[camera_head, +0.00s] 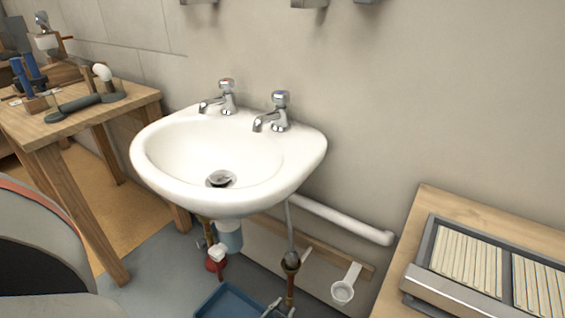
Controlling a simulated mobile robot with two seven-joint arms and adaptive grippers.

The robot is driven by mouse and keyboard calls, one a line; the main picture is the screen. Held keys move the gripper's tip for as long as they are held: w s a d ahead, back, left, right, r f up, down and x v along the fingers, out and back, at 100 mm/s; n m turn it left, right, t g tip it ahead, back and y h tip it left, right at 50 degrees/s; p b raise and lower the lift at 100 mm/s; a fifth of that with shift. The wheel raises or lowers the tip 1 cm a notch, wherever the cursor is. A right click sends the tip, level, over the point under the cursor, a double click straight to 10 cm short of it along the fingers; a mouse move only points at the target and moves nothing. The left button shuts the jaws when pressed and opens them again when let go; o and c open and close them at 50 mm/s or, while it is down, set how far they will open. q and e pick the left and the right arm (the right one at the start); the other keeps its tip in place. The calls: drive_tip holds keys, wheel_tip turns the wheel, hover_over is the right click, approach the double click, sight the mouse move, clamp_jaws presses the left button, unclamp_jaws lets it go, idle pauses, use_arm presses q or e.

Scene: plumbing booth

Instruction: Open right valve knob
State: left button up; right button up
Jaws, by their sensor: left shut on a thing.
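The white washbasin (215,150) hangs on the wall, with two chrome taps on its back edge. The right tap (275,112) has a round chrome knob on top and a spout turned to the lower left. The left tap (222,98) has a reddish mark on its knob. Below the basin, a pipe on the right carries a dark fitting (291,261). A red part (215,264) with a white piece above it sits on the left pipework. I cannot tell whether these parts are valve knobs or how they are set. I make out neither of my grippers.
A wooden bench (75,123) with tools stands at left. A wooden table (455,207) with a grey slatted case (470,262) stands at right. A blue tray (222,302) lies on the floor below the basin. A white waste pipe (340,218) runs along the wall.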

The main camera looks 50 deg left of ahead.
use_arm(q)
drive_tip(key=shift+s+a+f+n+h, duration=0.1)
drive_tip(key=shift+n+h, duration=0.5)
drive_tip(key=shift+n, duration=0.1)
drive_tip(key=shift+s+f+n+h+b, duration=0.15)
drive_tip(key=shift+n+h+b, duration=0.35)
drive_tip(key=shift+n+b, duration=0.25)
drive_tip(key=shift+f+n+t+h+b, duration=0.1)
drive_tip(key=shift+n+t+h+b, duration=0.5)
drive_tip(key=shift+n, duration=0.35)
drive_tip(key=shift+a+n+h+b, duration=0.1)
drive_tip(key=shift+n+h+b, duration=0.25)
drive_tip(key=shift+n+h, duration=0.25)
drive_tip(key=n, duration=0.1)
drive_tip(key=n+t+h, duration=0.1)
drive_tip(key=shift+w+r+n, duration=0.2)
drive_tip(key=shift+n, duration=0.1)
drive_tip(key=n+t+h, duration=0.1)
drive_tip(key=n, duration=0.2)
use_arm(e)
drive_tip(key=a+m, duration=0.1)
drive_tip(key=m, duration=0.1)
drive_tip(key=s+a+m, duration=0.1)
drive_tip(key=a+m, duration=0.1)
drive_tip(key=shift+f+m+t, duration=0.2)
drive_tip(key=shift+m+t, duration=0.1)
drive_tip(key=shift+m, duration=0.1)
use_arm(q)
drive_tip(key=shift+n, duration=0.3)
